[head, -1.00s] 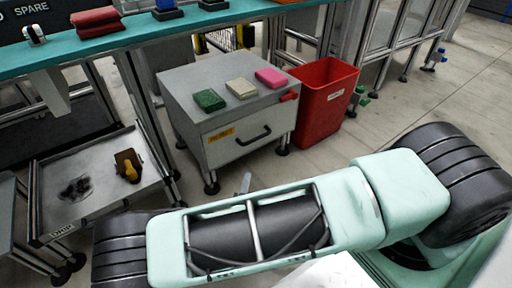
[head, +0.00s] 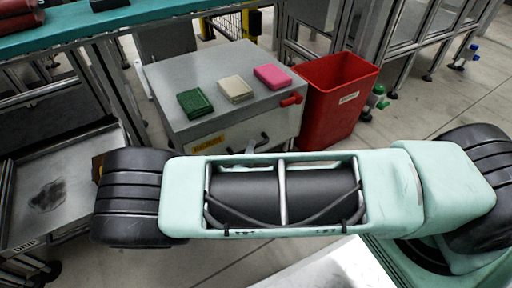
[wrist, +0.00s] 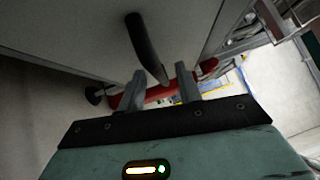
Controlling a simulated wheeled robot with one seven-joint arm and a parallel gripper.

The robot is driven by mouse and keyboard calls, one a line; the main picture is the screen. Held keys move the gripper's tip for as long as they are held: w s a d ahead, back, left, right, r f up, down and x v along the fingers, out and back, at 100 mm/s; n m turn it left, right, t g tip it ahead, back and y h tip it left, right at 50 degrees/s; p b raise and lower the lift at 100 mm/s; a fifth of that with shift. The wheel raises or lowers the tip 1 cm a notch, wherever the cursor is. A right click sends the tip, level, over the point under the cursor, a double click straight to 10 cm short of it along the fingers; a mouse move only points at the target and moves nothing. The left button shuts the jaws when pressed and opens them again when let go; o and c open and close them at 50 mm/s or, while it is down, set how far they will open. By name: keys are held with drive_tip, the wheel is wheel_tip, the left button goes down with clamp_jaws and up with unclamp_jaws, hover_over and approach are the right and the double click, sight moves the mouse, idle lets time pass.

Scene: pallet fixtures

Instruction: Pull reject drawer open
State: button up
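The grey cabinet (head: 215,75) has a drawer front (head: 285,122) with a yellow label (head: 208,143), its text too small to read surely. The drawer looks shut. Its dark bar handle (head: 263,141) is partly hidden by my arm. In the wrist view the black handle (wrist: 146,46) runs down the pale drawer front (wrist: 75,35). My gripper (wrist: 162,82) is open, its two fingers apart on either side of the handle's lower end. I cannot tell whether either finger touches it. In the head view my arm hides most of the gripper.
Green (head: 194,103), beige (head: 236,89) and pink (head: 272,77) blocks lie on the cabinet top. A red knob (head: 291,100) sticks out at its right edge. A red bin (head: 332,100) stands close on the right. A low tray (head: 75,185) is at left, under a teal bench (head: 125,18).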

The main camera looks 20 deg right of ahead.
drive_tip(key=shift+w, duration=0.1)
clamp_jaws()
drive_tip(key=s+d+p, duration=0.3)
drive_tip(key=s+p, duration=0.5)
drive_tip(key=s, duration=2)
drive_tip(key=shift+p, duration=0.3)
unclamp_jaws()
